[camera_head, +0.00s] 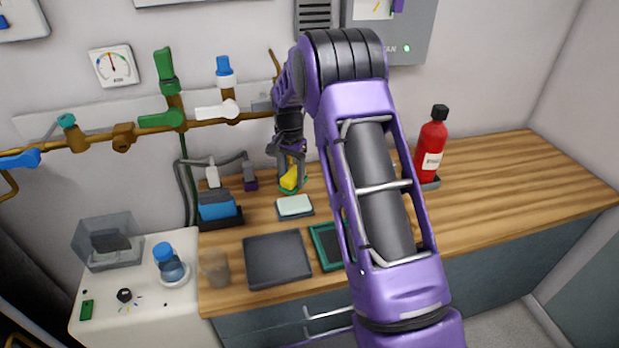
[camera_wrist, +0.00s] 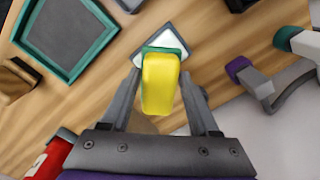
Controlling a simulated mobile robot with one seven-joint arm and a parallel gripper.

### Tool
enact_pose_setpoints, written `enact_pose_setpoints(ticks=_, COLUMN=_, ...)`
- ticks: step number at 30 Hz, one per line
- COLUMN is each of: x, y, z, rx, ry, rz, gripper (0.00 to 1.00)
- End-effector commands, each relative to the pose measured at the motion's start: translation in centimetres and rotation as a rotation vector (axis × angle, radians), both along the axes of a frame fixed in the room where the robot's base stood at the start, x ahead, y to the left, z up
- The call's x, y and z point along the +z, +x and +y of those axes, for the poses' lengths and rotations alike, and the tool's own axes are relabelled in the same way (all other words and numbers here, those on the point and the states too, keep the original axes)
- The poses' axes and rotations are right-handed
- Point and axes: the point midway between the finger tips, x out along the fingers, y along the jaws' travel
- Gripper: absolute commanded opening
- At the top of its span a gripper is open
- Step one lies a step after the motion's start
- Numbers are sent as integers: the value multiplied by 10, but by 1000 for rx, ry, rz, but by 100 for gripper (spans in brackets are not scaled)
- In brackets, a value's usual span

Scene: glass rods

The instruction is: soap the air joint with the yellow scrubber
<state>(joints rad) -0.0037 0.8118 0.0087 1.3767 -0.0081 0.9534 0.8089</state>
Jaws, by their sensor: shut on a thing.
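My gripper (camera_head: 290,160) is shut on the yellow scrubber (camera_head: 290,178), above the back of the wooden counter. In the wrist view, my gripper (camera_wrist: 161,88) has a finger on each side of the yellow scrubber (camera_wrist: 160,84), which has a green pad at its far end. A pale soap-like block (camera_head: 294,205) lies in a dark tray just in front of it. I cannot tell which joint is the air joint; my arm hides part of the pipe's right end.
A red bottle (camera_head: 431,150) stands right of my arm. A dark mat (camera_head: 277,259), a green-rimmed tray (camera_head: 325,245) and a blue item (camera_head: 217,206) are on the counter. A blue-capped flask (camera_head: 170,265) stands at left. The counter's right part is clear.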

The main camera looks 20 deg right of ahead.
Motion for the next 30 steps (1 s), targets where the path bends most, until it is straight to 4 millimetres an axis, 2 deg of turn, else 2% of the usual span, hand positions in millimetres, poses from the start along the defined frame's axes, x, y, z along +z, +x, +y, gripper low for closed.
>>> enact_pose_setpoints(ticks=8, x=-15, y=1, z=2, rx=12, ry=1, rz=1, gripper=17)
enact_pose_setpoints(ticks=19, x=-54, y=1, z=2, rx=10, ry=1, rz=1, gripper=17)
enact_pose_setpoints(ticks=30, x=-60, y=1, z=1, rx=9, ry=0, rz=0, gripper=17)
